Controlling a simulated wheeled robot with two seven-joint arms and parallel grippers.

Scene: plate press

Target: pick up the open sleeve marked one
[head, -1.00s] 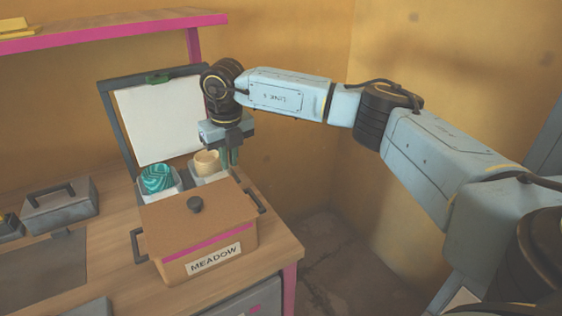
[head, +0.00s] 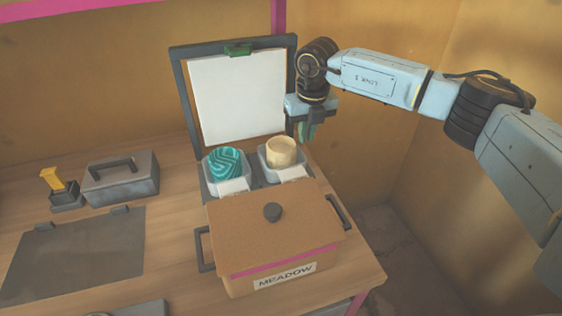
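A cream, open-topped sleeve (head: 282,151) stands in the right grey holder (head: 268,168) behind the box marked MEADOW. A teal patterned rounded piece (head: 223,163) sits in the left holder (head: 209,184). White labels front both holders, but I cannot read any number. My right gripper (head: 307,133) hangs fingers down, just right of and above the cream sleeve, apart from it in the picture. Its green fingers overlap in this view, so their gap is hidden. Nothing shows held in it. My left gripper is not in view.
The brown lidded MEADOW box (head: 270,240), with a dark knob and side handles, stands in front of the holders. A framed white board (head: 238,95) stands behind. A grey handled block (head: 121,178), a yellow-topped stand (head: 54,186) and a dark plate (head: 75,255) are at left.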

